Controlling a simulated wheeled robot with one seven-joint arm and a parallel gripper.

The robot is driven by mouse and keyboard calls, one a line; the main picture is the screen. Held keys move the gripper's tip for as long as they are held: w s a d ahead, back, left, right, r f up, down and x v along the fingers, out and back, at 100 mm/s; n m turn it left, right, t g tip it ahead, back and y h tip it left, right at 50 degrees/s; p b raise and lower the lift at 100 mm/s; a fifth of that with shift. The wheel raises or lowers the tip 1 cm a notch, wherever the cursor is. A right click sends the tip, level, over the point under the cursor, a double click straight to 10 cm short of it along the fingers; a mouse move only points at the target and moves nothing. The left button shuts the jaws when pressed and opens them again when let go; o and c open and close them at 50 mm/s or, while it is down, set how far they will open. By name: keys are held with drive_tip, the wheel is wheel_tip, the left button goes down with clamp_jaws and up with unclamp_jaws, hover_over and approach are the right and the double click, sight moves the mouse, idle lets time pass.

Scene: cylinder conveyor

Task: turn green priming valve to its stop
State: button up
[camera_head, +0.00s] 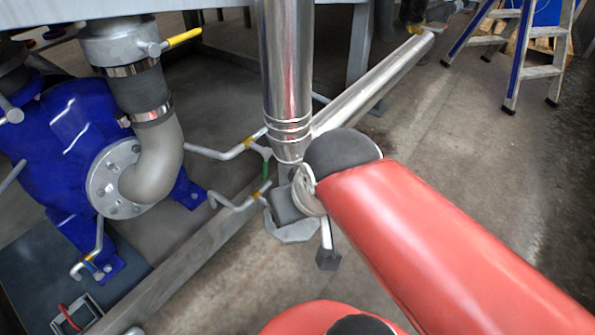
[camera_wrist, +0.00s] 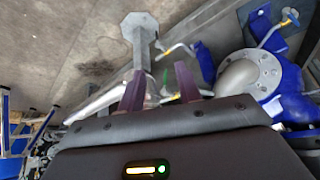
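A small green piece (camera_head: 266,170), which looks like the green valve's handle, shows in the head view just left of the steel column's foot. It is thin and partly hidden, so its angle is hard to tell. The fingertips look apart from the valve.
A shiny steel column (camera_head: 288,75) stands close to my wrist. Bent handles with yellow bands (camera_head: 250,143) stick out nearby. A blue pump (camera_head: 65,140) with a grey elbow pipe (camera_head: 155,170) is at left. A ladder (camera_head: 535,65) stands at upper right.

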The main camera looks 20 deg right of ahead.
wheel_tip(320, 180, up, 6)
drive_tip(key=p, duration=0.4)
drive_tip(key=shift+p, duration=0.3)
drive_tip(key=shift+c, duration=0.4)
drive_tip(key=shift+c, duration=1.1)
drive_tip(key=w+n, duration=0.1)
drive_tip(key=w+n+g, duration=0.1)
drive_tip(key=w+n, duration=0.3)
drive_tip(key=shift+w+a+r+g+h, duration=0.2)
drive_tip(key=shift+a+r+g+h, duration=0.1)
drive_tip(key=shift+a+r, duration=0.1)
clamp_jaws()
drive_tip(key=n+g+b, duration=0.1)
drive_tip(key=n+g, duration=0.4)
drive_tip(key=n, duration=1.2)
approach(265, 165)
drive_tip(key=s+a+r, duration=0.1)
drive_tip(key=s+a, duration=0.1)
drive_tip(key=a, duration=0.3)
drive_tip(key=d+f+b, duration=0.3)
drive_tip(key=f, duration=0.7)
drive_tip(key=shift+w+d, duration=0.2)
drive_tip(key=shift+w, duration=0.25)
